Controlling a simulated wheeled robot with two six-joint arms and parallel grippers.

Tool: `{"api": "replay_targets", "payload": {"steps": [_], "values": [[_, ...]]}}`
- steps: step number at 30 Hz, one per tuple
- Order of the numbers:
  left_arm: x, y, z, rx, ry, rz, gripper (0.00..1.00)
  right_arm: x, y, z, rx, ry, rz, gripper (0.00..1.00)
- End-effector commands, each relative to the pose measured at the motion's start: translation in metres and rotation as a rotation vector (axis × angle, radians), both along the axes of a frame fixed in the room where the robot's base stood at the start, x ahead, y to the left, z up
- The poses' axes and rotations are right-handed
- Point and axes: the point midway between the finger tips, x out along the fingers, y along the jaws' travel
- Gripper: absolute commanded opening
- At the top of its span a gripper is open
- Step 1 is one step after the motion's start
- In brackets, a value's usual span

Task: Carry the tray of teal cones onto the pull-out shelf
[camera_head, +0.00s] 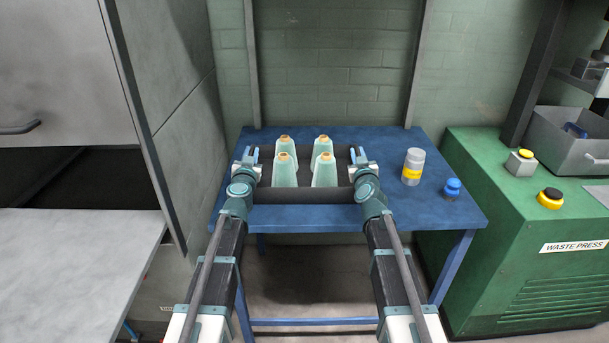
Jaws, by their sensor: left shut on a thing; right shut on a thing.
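A dark tray (305,195) is at the blue table, with several teal cones (325,172) standing upright in it in two rows. The cones have orange-brown tips. My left gripper (251,158) is shut on the tray's left side. My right gripper (359,158) is shut on the tray's right side. I cannot tell whether the tray rests on the table or is just above it. A pale grey flat surface, which looks like the pull-out shelf (75,265), sticks out at the lower left below a grey cabinet front.
The blue table (440,207) also holds a white and yellow container (413,167) and a small blue-capped item (452,188) to the right of the tray. A green waste press (520,220) stands at the right. A grey cabinet panel (165,110) rises between shelf and table. The shelf top is clear.

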Motion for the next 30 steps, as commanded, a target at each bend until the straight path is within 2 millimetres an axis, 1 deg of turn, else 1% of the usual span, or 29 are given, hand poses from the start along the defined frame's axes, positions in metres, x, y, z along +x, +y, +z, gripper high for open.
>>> {"api": "replay_targets", "payload": {"steps": [1, 14, 20, 30], "values": [[0.0, 0.002, 0.0, 0.002, 0.0, 0.003, 0.0, 0.0, -0.002, 0.0, -0.002, -0.001, -0.004, 0.0], [0.0, 0.003, 0.004, 0.002, 0.0, 0.005, 0.0, 0.0, -0.003, 0.004, -0.002, -0.002, -0.006, 0.0], [0.0, 0.003, 0.015, 0.002, 0.0, 0.005, 0.0, 0.0, -0.003, 0.015, -0.002, -0.002, -0.006, 0.0], [0.0, 0.003, 0.044, 0.002, 0.0, 0.006, 0.0, 0.0, -0.003, 0.044, -0.002, -0.002, -0.007, 0.0]]}}
